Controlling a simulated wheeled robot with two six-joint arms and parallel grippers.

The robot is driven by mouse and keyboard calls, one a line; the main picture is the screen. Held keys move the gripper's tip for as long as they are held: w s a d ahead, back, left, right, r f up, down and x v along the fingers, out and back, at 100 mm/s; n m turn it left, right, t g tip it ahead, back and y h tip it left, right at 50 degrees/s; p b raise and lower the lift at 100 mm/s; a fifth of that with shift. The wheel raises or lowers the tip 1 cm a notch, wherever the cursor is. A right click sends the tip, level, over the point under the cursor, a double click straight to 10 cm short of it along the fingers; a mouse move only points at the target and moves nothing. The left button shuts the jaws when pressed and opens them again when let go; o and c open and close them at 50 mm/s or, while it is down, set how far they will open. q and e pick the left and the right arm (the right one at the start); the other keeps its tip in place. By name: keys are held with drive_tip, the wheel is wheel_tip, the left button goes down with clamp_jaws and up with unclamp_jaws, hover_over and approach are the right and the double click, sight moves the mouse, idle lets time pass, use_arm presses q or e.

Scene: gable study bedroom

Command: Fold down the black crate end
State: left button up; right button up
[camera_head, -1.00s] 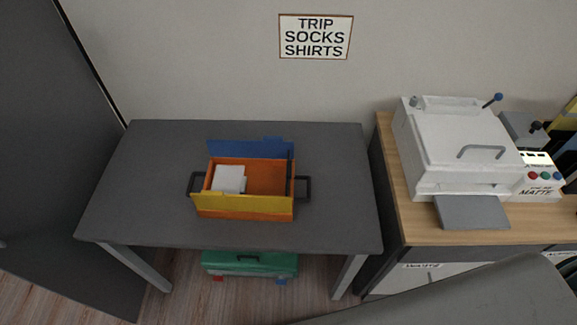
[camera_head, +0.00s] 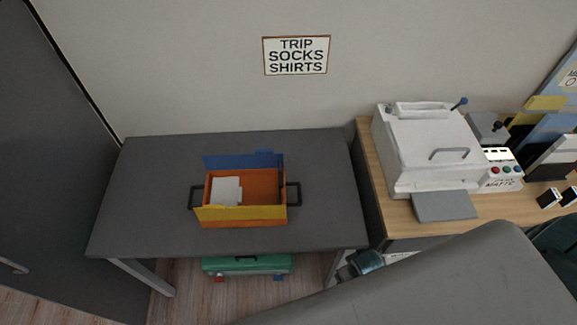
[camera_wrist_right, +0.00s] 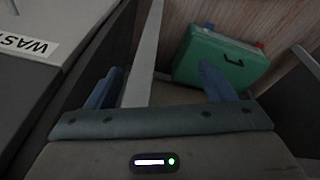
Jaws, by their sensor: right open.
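The crate (camera_head: 240,215) stands on the dark grey table. It has orange walls, a yellow front strip and a blue panel (camera_head: 245,160) standing at its back. A black handle frame (camera_head: 294,194) sticks out at its right end and another (camera_head: 197,196) at its left end. A thin dark upright edge shows inside the right end; its detail is too small to tell. White items (camera_head: 226,191) lie in the left part. My right gripper (camera_head: 360,265) is below the table's front right corner, apart from the crate; the right wrist view shows it open and empty (camera_wrist_right: 162,86).
A green case (camera_head: 247,263) lies on the floor under the table (camera_head: 140,225). A white press (camera_head: 425,150) stands on the wooden counter (camera_head: 400,222) at right. The table top around the crate is clear. A sign hangs on the wall.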

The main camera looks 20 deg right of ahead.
wheel_tip(320, 180, up, 9)
drive_tip(key=w+a+p, duration=0.1)
drive_tip(key=w+p, duration=0.1)
drive_tip(key=n+g+y+p, duration=0.1)
drive_tip(key=n+y+p, duration=0.4)
drive_tip(key=n, duration=0.9)
approach(282, 177)
drive_tip(key=p+x, duration=0.2)
drive_tip(key=x, duration=0.5)
drive_tip(key=shift+a+p, duration=0.1)
drive_tip(key=shift+p, duration=0.3)
drive_tip(key=shift+a+f, duration=0.15)
drive_tip(key=shift+f, duration=0.4)
